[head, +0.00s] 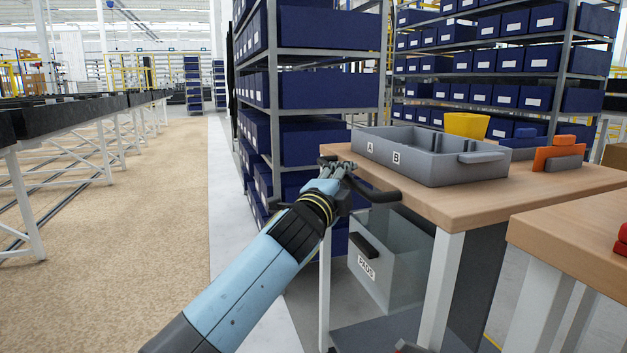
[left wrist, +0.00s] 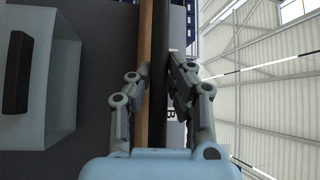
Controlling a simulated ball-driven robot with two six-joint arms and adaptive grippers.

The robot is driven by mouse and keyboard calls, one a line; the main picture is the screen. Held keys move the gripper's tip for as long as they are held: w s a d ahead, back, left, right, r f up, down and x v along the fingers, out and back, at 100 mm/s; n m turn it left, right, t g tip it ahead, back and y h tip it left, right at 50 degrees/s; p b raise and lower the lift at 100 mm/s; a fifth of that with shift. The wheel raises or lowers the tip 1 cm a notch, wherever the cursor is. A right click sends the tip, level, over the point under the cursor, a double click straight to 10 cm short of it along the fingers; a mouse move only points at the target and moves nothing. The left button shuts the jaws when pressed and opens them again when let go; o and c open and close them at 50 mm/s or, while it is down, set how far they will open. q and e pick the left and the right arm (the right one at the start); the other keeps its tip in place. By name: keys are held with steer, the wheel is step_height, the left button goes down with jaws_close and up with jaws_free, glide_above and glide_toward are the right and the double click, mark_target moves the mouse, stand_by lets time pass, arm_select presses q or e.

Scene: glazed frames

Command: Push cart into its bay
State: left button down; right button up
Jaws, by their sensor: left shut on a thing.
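The cart has a wooden top (head: 410,198), pale legs and a grey bin labelled PADS (head: 368,268) beneath. A dark bar handle (head: 378,196) runs along its near left edge. My left gripper (head: 343,170) is at that edge and shut on the handle. In the left wrist view its fingers (left wrist: 160,90) stand on both sides of the dark bar (left wrist: 160,40), beside the wooden edge. My right gripper is not in view. I cannot tell which space is the bay.
A grey tray (head: 435,173) marked A and B, a yellow bin (head: 466,124) and an orange piece (head: 546,158) are on the cart top. Another wooden table (head: 580,228) stands close at right. Shelves with blue bins (head: 328,88) rise behind. Floor at left (head: 150,200) is clear.

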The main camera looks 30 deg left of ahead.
mark_target(368, 182)
arm_select(q)
steer(key=w+d, duration=0.2)
steer(key=w+d+b, duration=0.1)
steer(key=w, duration=0.1)
steer(key=shift+w+d+f, duration=0.1)
steer(key=shift+d+f, duration=0.3)
steer(key=shift+w+d, duration=0.35)
steer(key=shift+w, duration=0.05)
steer(key=shift+r, duration=0.1)
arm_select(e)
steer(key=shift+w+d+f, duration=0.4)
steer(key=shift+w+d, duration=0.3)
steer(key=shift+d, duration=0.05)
